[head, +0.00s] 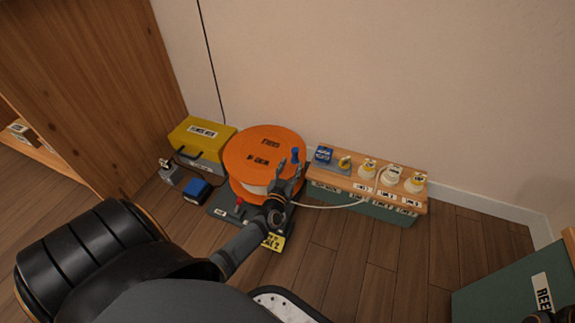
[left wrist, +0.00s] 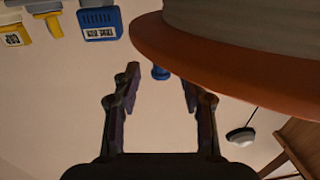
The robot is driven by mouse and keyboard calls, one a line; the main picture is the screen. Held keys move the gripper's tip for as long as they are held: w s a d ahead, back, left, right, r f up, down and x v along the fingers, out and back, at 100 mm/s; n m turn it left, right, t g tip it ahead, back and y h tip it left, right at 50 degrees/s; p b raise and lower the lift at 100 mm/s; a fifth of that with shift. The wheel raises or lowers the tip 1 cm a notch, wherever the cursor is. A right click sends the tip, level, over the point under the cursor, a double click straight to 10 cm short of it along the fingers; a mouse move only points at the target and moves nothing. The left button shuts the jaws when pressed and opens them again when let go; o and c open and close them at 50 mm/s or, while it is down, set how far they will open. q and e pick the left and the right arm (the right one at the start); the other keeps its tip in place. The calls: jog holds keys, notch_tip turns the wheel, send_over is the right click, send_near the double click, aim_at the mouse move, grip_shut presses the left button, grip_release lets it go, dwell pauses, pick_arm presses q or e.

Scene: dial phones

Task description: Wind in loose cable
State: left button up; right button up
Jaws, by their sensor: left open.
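A large orange cable reel (head: 262,143) lies flat on a dark base on the floor by the wall. A blue crank knob (head: 295,154) stands up at its right edge. A pale loose cable (head: 335,205) runs from the reel to the right, along the front of a low bench. My left gripper (head: 288,178) is open beside the reel's right front edge, close to the knob. In the left wrist view, the knob (left wrist: 160,72) shows between and beyond the open fingertips, with nothing gripped, and the orange flange (left wrist: 230,65) is close above.
A wooden-topped bench (head: 345,180) with several white and yellow items and a blue one stands right of the reel. A yellow-lidded box (head: 200,135) and a small blue box (head: 197,190) are at left. A green box (head: 510,290) is at lower right. Floor between is clear.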

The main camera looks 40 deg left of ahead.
pick_arm(q)
jog(key=v, duration=0.5)
dwell(0.4)
